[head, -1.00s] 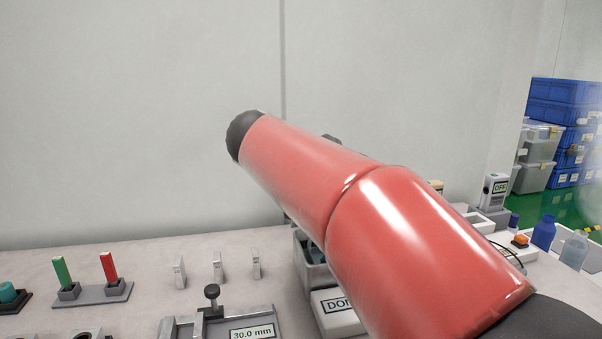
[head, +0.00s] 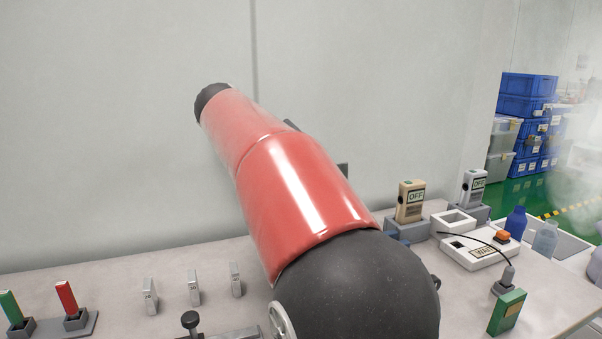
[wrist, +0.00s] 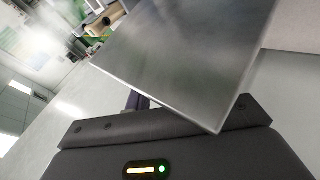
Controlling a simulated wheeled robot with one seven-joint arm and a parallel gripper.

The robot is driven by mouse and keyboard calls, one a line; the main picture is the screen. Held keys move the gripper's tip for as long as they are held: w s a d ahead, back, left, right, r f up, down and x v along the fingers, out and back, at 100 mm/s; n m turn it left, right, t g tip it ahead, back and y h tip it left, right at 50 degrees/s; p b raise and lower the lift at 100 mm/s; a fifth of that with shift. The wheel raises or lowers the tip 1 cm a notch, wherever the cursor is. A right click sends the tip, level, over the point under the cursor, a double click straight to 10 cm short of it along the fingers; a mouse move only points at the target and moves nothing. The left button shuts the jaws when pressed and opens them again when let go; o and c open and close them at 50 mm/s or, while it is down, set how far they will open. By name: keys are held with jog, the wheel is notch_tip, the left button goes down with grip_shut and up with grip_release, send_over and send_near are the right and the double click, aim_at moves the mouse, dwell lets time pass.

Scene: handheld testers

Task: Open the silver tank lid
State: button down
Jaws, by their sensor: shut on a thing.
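A flat silver-grey metal plate (wrist: 180,60), which looks like the tank lid, fills the upper middle of the wrist view. It is tilted and hides part of what lies behind it. My gripper (wrist: 165,130) shows as a dark body along the bottom of the wrist view, close against the plate. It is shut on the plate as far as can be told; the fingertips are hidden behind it. The tank itself is not clearly visible. In the head view my red arm blocks the middle, and my gripper is out of sight.
The bench (head: 130,275) holds a tan tester (head: 410,203), a grey tester (head: 473,188), a white box with an orange button (head: 482,250), a green box (head: 507,312) and a blue bottle (head: 515,223). Blue crates (head: 527,96) stand beyond. White mist hangs at the right edge.

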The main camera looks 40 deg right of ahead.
jog(key=shift+w+a+f, duration=0.1)
jog(key=shift+f, duration=0.15)
jog(key=c, duration=1.3)
grip_release()
jog(key=shift+w, duration=0.1)
jog(key=shift+r, duration=0.1)
jog(key=v, duration=0.7)
jog(key=shift+a+r+p, duration=0.25)
jog(key=shift+a+p, duration=0.05)
jog(key=shift+p, duration=0.15)
jog(key=shift+r, duration=0.1)
